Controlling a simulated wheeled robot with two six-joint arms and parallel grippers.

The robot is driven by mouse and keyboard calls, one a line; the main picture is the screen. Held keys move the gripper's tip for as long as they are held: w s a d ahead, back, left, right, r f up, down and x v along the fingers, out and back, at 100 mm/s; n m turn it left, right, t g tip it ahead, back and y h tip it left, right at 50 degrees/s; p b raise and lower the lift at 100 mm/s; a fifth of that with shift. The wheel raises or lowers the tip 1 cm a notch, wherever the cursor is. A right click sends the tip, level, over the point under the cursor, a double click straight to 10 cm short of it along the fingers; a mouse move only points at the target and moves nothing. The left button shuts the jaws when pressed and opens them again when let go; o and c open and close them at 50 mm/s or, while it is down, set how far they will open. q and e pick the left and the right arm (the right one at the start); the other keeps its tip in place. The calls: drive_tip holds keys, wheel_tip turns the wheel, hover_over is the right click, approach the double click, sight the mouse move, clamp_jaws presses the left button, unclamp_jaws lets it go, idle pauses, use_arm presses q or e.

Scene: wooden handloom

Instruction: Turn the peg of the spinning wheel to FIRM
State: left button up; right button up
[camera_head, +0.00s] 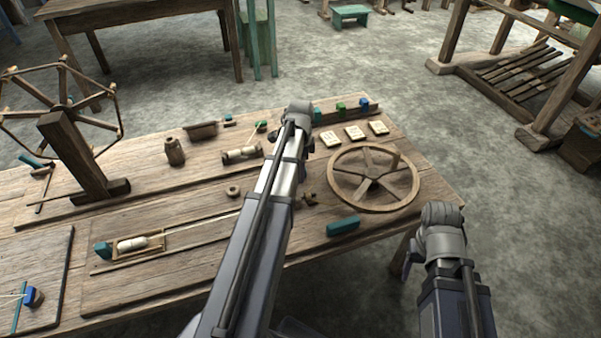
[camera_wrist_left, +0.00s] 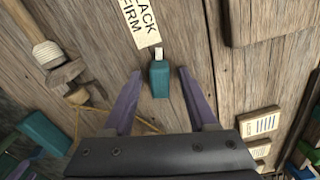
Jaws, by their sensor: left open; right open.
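In the left wrist view a teal peg (camera_wrist_left: 160,80) with a white tip stands out against the wood. The white tip points toward a cream label (camera_wrist_left: 141,22) showing "ACK" and "FIRM", cut off by the top edge. My left gripper (camera_wrist_left: 156,73) is open. Its purple fingers lie on either side of the peg, with gaps to both; I cannot tell their depth against it. In the head view my left arm hides the peg and label. A spoked wooden wheel (camera_head: 372,184) is right of that arm. My right gripper (camera_head: 408,262) is partly visible off the table's front edge.
Cream cards (camera_head: 354,132) lie behind the wheel, and a teal block (camera_head: 343,226) in front of it. A large spoked reel (camera_head: 72,134) stands at the left, and a small wooden jar (camera_head: 174,151) is in the middle.

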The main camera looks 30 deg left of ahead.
use_arm(q)
drive_tip(key=shift+c, duration=0.3)
clamp_jaws()
drive_tip(key=shift+n, duration=0.3)
drive_tip(key=n, duration=0.3)
drive_tip(key=shift+n, duration=1.8)
